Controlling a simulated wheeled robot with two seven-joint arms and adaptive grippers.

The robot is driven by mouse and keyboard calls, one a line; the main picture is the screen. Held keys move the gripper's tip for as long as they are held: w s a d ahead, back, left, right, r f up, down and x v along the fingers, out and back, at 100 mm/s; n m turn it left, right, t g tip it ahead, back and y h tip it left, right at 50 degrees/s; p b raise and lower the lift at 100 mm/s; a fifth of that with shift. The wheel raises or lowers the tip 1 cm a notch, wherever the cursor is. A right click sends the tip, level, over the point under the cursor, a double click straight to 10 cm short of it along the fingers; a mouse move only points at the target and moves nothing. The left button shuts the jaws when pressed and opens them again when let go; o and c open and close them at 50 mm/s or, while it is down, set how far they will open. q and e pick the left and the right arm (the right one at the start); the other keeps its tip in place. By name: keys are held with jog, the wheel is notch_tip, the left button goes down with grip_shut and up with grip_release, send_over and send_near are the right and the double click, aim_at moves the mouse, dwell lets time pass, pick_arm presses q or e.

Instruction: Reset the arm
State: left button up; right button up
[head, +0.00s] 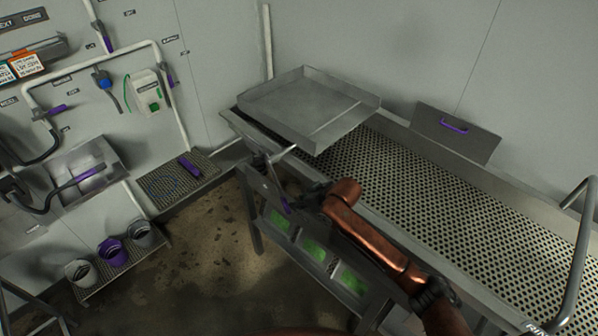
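My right arm comes in from the lower right in the head view, copper-coloured. My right gripper (287,188) is at the near left corner of the perforated metal bench (430,190), just below the shallow metal tray (305,105). Its dark fingers are small and overlap grey metal and a purple piece by the bench edge. I cannot tell whether they are open or shut, or whether they touch anything. My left gripper is not in view.
Green-lit panels (313,248) sit under the bench front. A purple-handled plate (456,132) stands at the bench's back, with a curved rail (578,250) at right. Buckets (113,252) and a wall sink (90,170) are at left. Open floor lies between.

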jog(key=s+d+f+m+h, duration=0.1)
jog(key=s+d+f+m, duration=0.1)
jog(key=s+d+f, duration=0.5)
jog(key=s+d+f+m+h, duration=0.2)
jog(key=s+d+f, duration=0.2)
jog(key=s+d, duration=0.7)
jog(key=s+d+f+m+h, duration=0.15)
jog(key=s+d+f, duration=0.4)
jog(key=s, duration=0.55)
jog(key=s+d+m+g+h, duration=0.2)
jog(key=s+d+m+h, duration=0.1)
jog(key=s+d, duration=1)
jog(key=s+a+f+g+b, duration=0.1)
jog(key=f+b, duration=0.2)
jog(key=f, duration=1)
jog(key=s+a+f+y+b, duration=0.1)
jog(key=a+f+b, duration=0.15)
jog(key=f, duration=1.05)
jog(key=s+f+g+b, duration=0.15)
jog(key=f+b, duration=0.25)
jog(key=f, duration=1)
jog(key=s+f+b, duration=0.4)
jog(key=s+f, duration=0.5)
jog(key=f, duration=0.3)
jog(key=s+f+b, duration=0.3)
jog(key=s+f, duration=0.7)
jog(key=f, duration=0.2)
jog(key=shift+s+a+f+n+b, duration=0.15)
jog(key=shift+s+f+n+b, duration=0.05)
jog(key=shift+f+n+b, duration=0.25)
